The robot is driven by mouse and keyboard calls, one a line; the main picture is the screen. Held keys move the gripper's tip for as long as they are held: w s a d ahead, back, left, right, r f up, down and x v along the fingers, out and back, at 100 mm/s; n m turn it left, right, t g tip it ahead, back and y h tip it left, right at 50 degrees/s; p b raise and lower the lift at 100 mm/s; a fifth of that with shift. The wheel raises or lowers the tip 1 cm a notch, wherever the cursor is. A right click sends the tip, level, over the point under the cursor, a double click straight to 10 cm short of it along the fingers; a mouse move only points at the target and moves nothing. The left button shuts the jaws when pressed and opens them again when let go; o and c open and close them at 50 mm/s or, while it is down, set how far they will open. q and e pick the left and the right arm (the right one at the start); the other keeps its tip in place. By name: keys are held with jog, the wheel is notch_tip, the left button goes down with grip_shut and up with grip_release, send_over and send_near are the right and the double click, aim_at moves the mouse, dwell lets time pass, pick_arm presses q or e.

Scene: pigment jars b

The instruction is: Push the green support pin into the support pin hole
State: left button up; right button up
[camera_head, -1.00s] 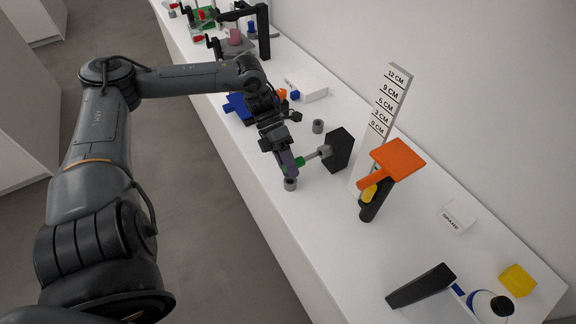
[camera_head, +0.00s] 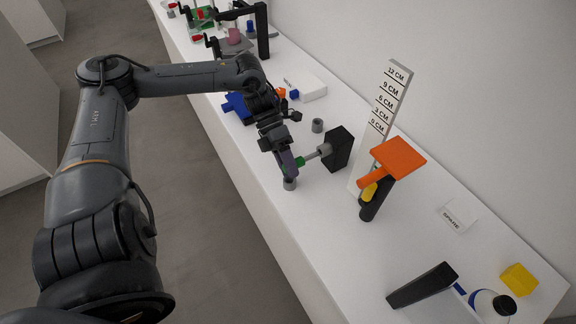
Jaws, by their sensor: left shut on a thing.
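The green support pin (camera_head: 300,161) shows as a small green end at my left gripper (camera_head: 289,165), which is shut on it. A grey shaft (camera_head: 313,155) runs from the green end to a grey collar on the side of a black block (camera_head: 339,150). Whether the shaft belongs to the pin, and where the support pin hole is, I cannot tell at this size. A short grey cylinder (camera_head: 290,184) stands on the table just below the gripper's fingers. My right gripper is not in view.
A white height scale (camera_head: 388,98) and an orange plate on a black stand (camera_head: 398,157) are right of the black block. Another grey cylinder (camera_head: 318,125) stands behind. A blue part (camera_head: 236,107) lies left of the wrist.

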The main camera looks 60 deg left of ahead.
aim_at(298, 162)
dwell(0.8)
pick_arm(q)
jog(key=shift+w+a+b, duration=0.1)
jog(key=shift+w+b, duration=0.1)
jog(key=shift+b, duration=0.85)
jog(key=shift+w+b, duration=0.25)
jog(key=shift+b, duration=0.8)
jog(key=shift+w+b, duration=0.15)
jog(key=shift+b, duration=0.65)
jog(key=shift+w+b, duration=0.25)
jog(key=shift+b, duration=1.4)
jog(key=shift+w+b, duration=0.2)
jog(key=shift+b, duration=0.15)
jog(key=shift+w+b, duration=0.55)
jog(key=shift+b, duration=0.15)
jog(key=o, duration=1.1)
